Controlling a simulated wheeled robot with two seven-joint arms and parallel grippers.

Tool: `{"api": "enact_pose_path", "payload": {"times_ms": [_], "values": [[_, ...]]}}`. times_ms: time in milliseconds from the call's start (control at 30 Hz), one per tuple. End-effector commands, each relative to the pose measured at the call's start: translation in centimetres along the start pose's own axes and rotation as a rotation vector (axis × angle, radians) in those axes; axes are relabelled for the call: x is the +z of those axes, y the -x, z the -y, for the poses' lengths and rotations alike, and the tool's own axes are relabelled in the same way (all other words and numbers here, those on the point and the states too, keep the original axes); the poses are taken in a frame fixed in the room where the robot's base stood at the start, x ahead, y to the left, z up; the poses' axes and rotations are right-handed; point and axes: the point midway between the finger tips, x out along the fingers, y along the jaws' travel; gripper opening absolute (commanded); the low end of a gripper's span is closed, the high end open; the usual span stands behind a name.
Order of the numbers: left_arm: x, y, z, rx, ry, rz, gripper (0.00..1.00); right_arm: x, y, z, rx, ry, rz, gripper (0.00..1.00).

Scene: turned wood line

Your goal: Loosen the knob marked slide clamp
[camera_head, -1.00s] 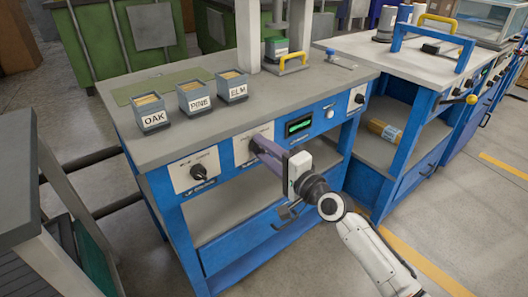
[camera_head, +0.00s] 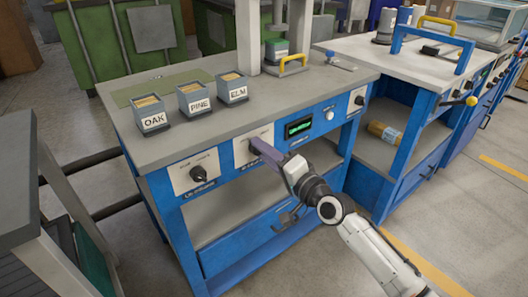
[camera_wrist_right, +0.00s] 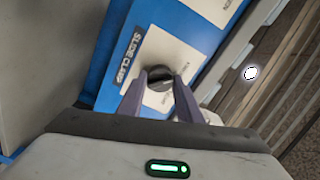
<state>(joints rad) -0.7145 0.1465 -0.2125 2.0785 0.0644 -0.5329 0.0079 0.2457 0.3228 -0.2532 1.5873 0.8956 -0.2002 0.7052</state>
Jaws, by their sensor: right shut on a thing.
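The dark round knob marked slide clamp (camera_wrist_right: 159,76) sits on a white plate (camera_wrist_right: 158,50) on the blue bench front. The label reads "SLIDE CLAMP" in the right wrist view. My right gripper (camera_head: 258,147) reaches the knob from the front right; its two purple fingers are shut on the knob, one on each side. In the head view the fingers hide most of the knob and part of its plate. My left gripper is not in view.
Another black knob (camera_head: 198,174) is on a plate to the left. A green-lit display (camera_head: 298,127) and a further knob (camera_head: 359,99) are to the right. Bins marked OAK (camera_head: 151,122), PINE (camera_head: 194,105) and ELM (camera_head: 232,94) stand on the bench top (camera_head: 280,90).

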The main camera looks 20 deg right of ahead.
Motion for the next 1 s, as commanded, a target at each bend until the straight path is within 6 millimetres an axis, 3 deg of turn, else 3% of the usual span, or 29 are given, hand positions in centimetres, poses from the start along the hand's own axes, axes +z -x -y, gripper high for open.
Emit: {"api": "enact_pose_path", "payload": {"times_ms": [67,100,200,567,1000], "values": [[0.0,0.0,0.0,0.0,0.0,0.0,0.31,0.0,0.0,-0.1,0.003,0.004,0.001,0.1],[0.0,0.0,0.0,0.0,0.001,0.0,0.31,0.0,0.0,-0.1,0.003,0.004,0.001,0.39],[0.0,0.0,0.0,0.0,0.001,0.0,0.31,0.0,0.0,-0.1,0.002,0.003,0.001,0.51],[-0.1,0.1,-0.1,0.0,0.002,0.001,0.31,0.0,0.7,-0.1,0.002,0.001,0.0,0.51],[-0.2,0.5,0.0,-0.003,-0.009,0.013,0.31,0.0,8.6,-0.2,0.005,0.003,0.002,0.51]]}}
